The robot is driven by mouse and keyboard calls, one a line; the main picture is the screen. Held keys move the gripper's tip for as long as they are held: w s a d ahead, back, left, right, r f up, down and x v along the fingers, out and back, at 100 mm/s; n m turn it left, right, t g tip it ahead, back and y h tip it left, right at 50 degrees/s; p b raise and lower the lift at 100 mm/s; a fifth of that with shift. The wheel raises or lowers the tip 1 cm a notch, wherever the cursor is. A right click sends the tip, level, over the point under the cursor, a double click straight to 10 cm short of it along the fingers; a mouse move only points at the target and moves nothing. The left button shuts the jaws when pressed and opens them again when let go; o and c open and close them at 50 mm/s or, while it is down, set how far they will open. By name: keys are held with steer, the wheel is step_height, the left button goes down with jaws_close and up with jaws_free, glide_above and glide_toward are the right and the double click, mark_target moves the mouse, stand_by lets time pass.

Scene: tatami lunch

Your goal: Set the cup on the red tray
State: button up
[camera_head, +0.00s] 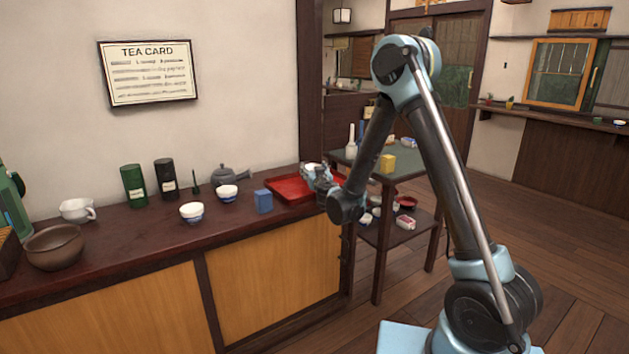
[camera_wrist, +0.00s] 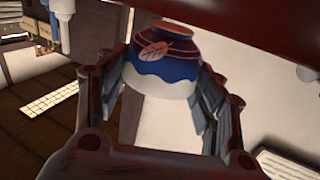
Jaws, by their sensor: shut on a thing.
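A blue and white cup with a pink leaf mark and a reddish band (camera_wrist: 165,55) is between the fingers of my gripper (camera_wrist: 160,88) in the wrist view. My gripper is shut on it, with finger pads at its left and right sides. In the head view my gripper (camera_head: 320,178) is at the right part of the red tray (camera_head: 285,189), over or just above it. The tray lies at the right end of the dark counter. My gripper hides part of the tray and most of the cup there, so I cannot tell whether the cup touches the tray.
A blue box (camera_head: 263,201) stands just left of the tray. Two small bowls (camera_head: 191,213) (camera_head: 227,194) and a dark teapot (camera_head: 229,174) are further left on the counter (camera_head: 130,240). A green-topped table (camera_head: 405,165) with a yellow block (camera_head: 387,164) stands to the right.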

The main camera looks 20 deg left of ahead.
steer(key=shift+f, duration=1.75)
steer(key=shift+f, duration=0.1)
steer(key=o, duration=1.2)
